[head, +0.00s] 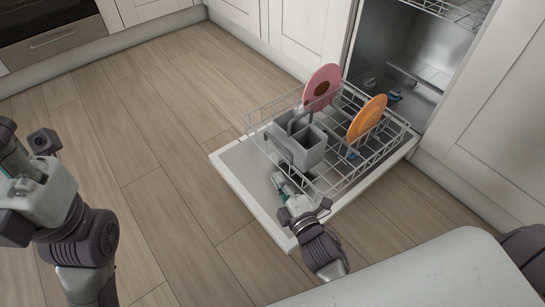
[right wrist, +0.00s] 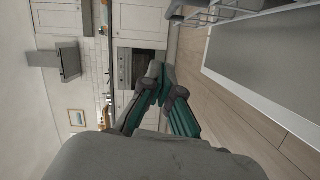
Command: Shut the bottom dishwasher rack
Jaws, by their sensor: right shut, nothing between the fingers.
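The bottom dishwasher rack (head: 345,182) is a grey wire basket pulled out over the lowered dishwasher door (head: 236,172). It holds a pink plate (head: 322,84), an orange plate (head: 367,118) and a grey cutlery basket (head: 308,151). My right gripper (head: 279,181) is shut and empty above the door, close to the rack's front side; I cannot tell whether it touches. Its teal-lined fingers meet in the right wrist view (right wrist: 163,82), where a rack corner (right wrist: 208,16) shows at the top. My left gripper (head: 8,165) is partly cut off at the left edge, away from the rack.
The dishwasher's opening (head: 408,58) lies behind the rack, with an upper rack (head: 455,10) at its top. White cabinets (head: 310,30) flank it. An oven (head: 50,28) stands at the far left. The wooden floor (head: 165,130) left of the door is clear.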

